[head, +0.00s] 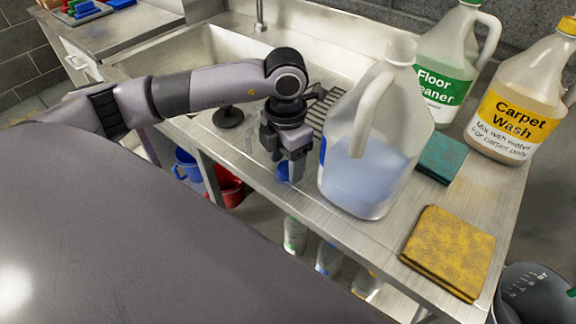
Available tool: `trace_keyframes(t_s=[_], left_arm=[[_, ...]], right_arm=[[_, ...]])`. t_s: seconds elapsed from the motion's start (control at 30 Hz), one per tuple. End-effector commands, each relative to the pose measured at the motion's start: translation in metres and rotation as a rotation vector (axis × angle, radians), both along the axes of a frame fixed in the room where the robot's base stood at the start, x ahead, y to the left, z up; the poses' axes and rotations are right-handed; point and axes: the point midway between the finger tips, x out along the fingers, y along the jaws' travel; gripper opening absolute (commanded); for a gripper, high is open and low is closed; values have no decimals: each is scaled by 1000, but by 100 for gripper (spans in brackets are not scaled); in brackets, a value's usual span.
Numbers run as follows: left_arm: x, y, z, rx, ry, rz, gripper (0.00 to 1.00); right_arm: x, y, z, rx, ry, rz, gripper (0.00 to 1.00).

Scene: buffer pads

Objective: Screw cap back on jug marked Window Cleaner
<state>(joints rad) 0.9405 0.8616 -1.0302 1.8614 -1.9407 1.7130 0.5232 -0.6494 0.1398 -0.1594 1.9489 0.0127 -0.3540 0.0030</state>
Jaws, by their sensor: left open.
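A large translucent jug (367,160) with pale blue liquid stands upright near the front edge of the steel counter in the head view. Its handle faces me, and only a sliver of blue label shows at its left side, so I cannot read it. No coloured cap shows on its pale neck (401,50). My left gripper (286,168) points down just left of the jug, open, apart from it. A small blue patch (284,172) shows at its fingertips; I cannot tell whether it is a cap. My right gripper is out of view.
A Floor Cleaner jug (446,62) and a Carpet Wash jug (520,100) stand behind. A teal pad (441,158) and yellow sponge pads (450,246) lie to the right. A sink (205,50) is behind my arm. Bottles and buckets (226,186) sit below the counter.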

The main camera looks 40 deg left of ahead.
Motion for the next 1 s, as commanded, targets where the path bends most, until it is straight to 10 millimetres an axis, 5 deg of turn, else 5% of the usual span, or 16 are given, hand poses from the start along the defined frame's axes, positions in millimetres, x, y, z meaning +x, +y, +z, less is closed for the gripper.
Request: trace_keyframes(t_s=[0.43,0.6,1.0], left_arm=[[0,0,-10,0,-1,0,59],[0,0,-10,0,-1,0,18],[0,0,-8,-1,-2,0,18]], right_arm=[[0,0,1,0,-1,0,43],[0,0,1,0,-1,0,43],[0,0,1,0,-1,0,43]])
